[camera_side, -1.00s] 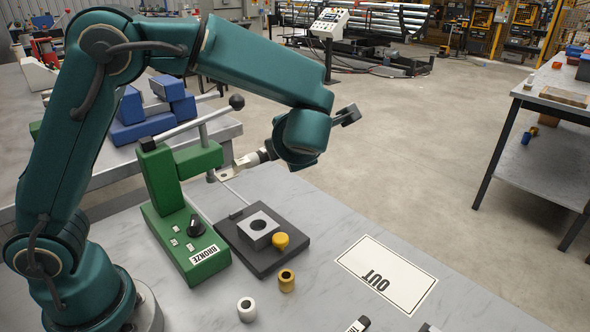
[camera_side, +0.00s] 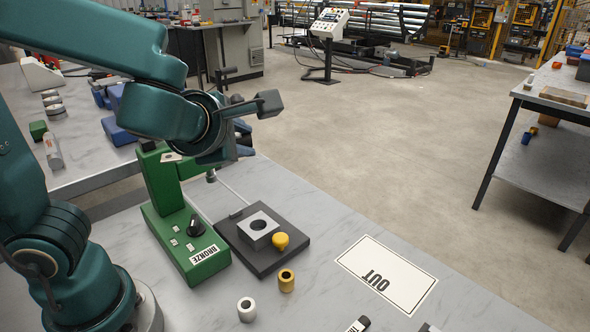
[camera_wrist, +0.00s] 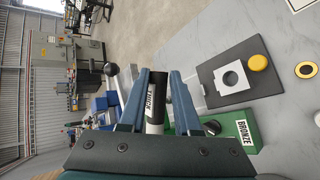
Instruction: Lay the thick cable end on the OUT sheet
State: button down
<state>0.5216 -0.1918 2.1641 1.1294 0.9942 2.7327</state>
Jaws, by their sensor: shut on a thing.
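My gripper (camera_wrist: 157,92) is shut on the thick cable end (camera_wrist: 155,97), a black and white cylinder with a label that seems to read THICK. The white OUT sheet (camera_side: 395,262) lies bare on the table, right of the press and well away from my gripper.
The green BRONZE press (camera_side: 185,250) stands close below my gripper, its dark base plate (camera_side: 290,256) holding a grey block (camera_side: 258,232) and a yellow knob (camera_side: 281,241). A white ring (camera_side: 246,309) and a brass ring (camera_side: 286,281) stand in front. A labelled dark piece (camera_side: 358,324) is cut off at the bottom.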

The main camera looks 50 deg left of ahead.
jog(key=shift+d+f+m+h, duration=0.2)
jog(key=shift+d+m+h, duration=0.1)
jog(key=shift+m+h, duration=0.1)
jog(key=w+d+f+m+t+h, duration=0.15)
jog(key=w+d+m+h, duration=0.45)
jog(key=w+d, duration=0.65)
jog(key=shift+m+t+h, duration=0.25)
jog(key=shift+m+h, duration=0.35)
jog(key=shift+m, duration=0.1)
jog(key=d+f, duration=0.3)
jog(key=d, duration=0.1)
jog(key=d+f, duration=0.4)
jog(key=d, duration=0.1)
jog(key=w+d+f, duration=0.1)
jog(key=d+f, duration=0.3)
jog(key=d, duration=0.1)
jog(key=shift+f, duration=2.15)
jog(key=shift+f, duration=0.6)
jog(key=c, duration=0.6)
grip_release()
